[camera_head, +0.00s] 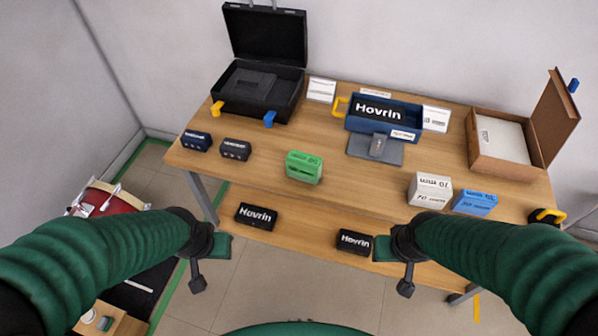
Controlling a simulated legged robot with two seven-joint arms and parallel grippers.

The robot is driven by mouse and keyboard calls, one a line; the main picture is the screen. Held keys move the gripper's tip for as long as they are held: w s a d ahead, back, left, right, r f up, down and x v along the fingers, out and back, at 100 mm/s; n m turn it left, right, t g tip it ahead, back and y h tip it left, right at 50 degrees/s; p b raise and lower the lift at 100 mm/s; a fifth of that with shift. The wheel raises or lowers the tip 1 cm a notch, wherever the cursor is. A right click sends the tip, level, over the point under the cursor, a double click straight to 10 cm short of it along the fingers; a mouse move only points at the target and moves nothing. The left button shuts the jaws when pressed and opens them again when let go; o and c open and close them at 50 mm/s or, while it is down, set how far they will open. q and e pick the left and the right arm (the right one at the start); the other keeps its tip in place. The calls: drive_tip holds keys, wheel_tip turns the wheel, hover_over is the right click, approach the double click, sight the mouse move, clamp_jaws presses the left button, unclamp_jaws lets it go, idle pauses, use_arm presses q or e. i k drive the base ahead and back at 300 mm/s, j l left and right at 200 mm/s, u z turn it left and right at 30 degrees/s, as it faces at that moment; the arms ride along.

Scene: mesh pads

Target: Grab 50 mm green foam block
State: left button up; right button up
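The green foam block (304,167) stands on the wooden table (345,190), left of the middle and near the front edge. My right gripper (382,249) is in front of the table to the right, also apart from the block. The finger openings of both grippers are not clear from here. I see nothing held in either.
Dark boxes (236,150) are left of the green block. An open black case (258,92), blue Hovrin bin (383,113) and open cardboard box (504,160) line the back. A lower shelf holds black Hovrin boxes (256,216).

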sight(306, 167)
drive_tip(key=i+l+z, duration=0.35)
drive_tip(key=i+l, duration=0.4)
